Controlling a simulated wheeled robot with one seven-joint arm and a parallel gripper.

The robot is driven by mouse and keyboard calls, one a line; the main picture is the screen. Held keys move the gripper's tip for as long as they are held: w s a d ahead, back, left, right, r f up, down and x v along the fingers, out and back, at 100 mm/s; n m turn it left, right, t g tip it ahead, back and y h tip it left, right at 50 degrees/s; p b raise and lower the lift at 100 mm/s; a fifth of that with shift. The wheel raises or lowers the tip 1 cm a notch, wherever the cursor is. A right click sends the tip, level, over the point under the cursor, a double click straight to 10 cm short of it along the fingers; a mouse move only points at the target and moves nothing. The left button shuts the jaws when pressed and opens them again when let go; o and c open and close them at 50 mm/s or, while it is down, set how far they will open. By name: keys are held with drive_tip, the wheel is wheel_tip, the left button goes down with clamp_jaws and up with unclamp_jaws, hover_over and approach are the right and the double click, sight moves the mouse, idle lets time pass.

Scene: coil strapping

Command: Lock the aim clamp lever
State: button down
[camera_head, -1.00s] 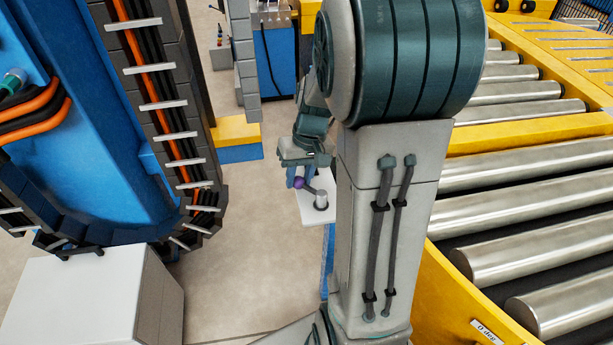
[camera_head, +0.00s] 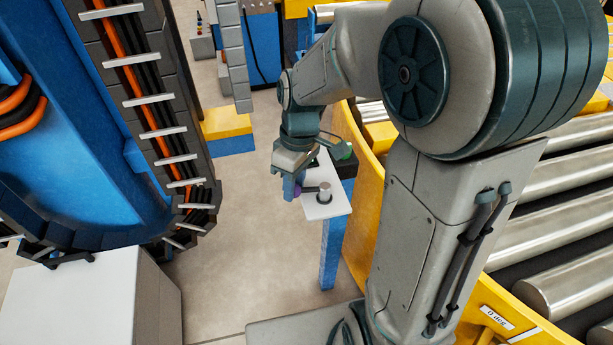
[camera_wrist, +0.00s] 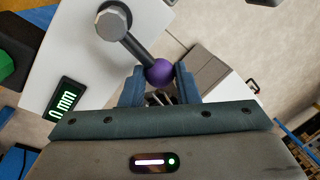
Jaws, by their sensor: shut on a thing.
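The aim clamp lever shows in the wrist view as a dark rod (camera_wrist: 137,48) with a purple ball knob (camera_wrist: 159,73) at its end. Its other end joins a grey metal hub (camera_wrist: 113,20) on a white plate (camera_wrist: 72,50). My gripper (camera_wrist: 160,88) is shut on the purple knob, with a blue finger on each side. In the head view my gripper (camera_head: 291,188) points down at the left edge of the white plate (camera_head: 335,207). The hub (camera_head: 325,192) stands upright on the plate, and the knob is mostly hidden by the fingers.
The plate sits on a blue post (camera_head: 331,250) beside the yellow conveyor frame (camera_head: 362,150). A display (camera_wrist: 64,99) reading "0 mm" lies by the plate. A blue machine with a cable chain (camera_head: 160,110) stands at left. Open floor (camera_head: 235,250) lies between.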

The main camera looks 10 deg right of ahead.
idle(0.4)
drive_tip(key=c, duration=1.1)
unclamp_jaws()
wheel_tip(320, 180, up, 14)
drive_tip(key=w+d, duration=0.1)
drive_tip(key=w, duration=0.1)
drive_tip(key=shift+d+f+p, duration=0.15)
drive_tip(key=shift+d+p, duration=0.2)
drive_tip(key=shift+p, duration=0.05)
drive_tip(key=shift+s, duration=0.1)
drive_tip(key=s+d+f+m+t+h, duration=0.1)
drive_tip(key=s+d+f+m+t, duration=0.3)
drive_tip(key=s+m, duration=0.6)
drive_tip(key=shift+s+d+f, duration=0.3)
drive_tip(key=shift+d+f, duration=0.55)
drive_tip(key=shift+f, duration=0.05)
